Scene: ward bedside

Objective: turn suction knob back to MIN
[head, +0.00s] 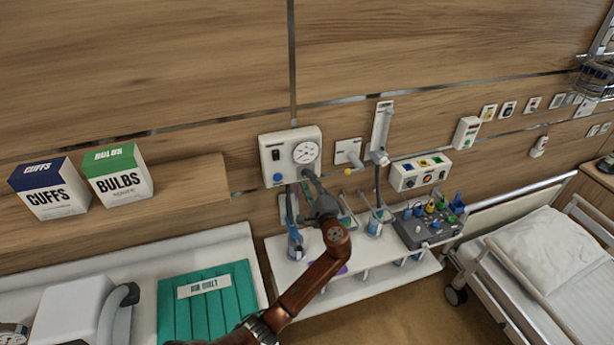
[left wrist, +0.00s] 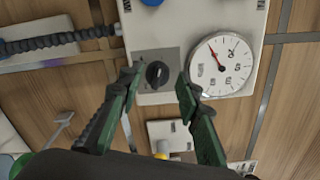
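The white suction unit (head: 267,165) is on the wood-panelled wall, with a round dial gauge (head: 306,152) at its upper right. In the left wrist view, a black knob (left wrist: 156,73) sits on a grey plate beside the gauge (left wrist: 222,64); the gauge has a red needle. The knob's MIN mark is not readable. My left gripper (left wrist: 157,84) is open, with its green-and-black fingers apart on either side of the knob and nothing held. My right gripper is not seen.
A shelf (head: 285,272) with canisters stands below. CUFFS (head: 50,190) and BULBS (head: 120,178) boxes are at left. A bed (head: 550,255) is at right.

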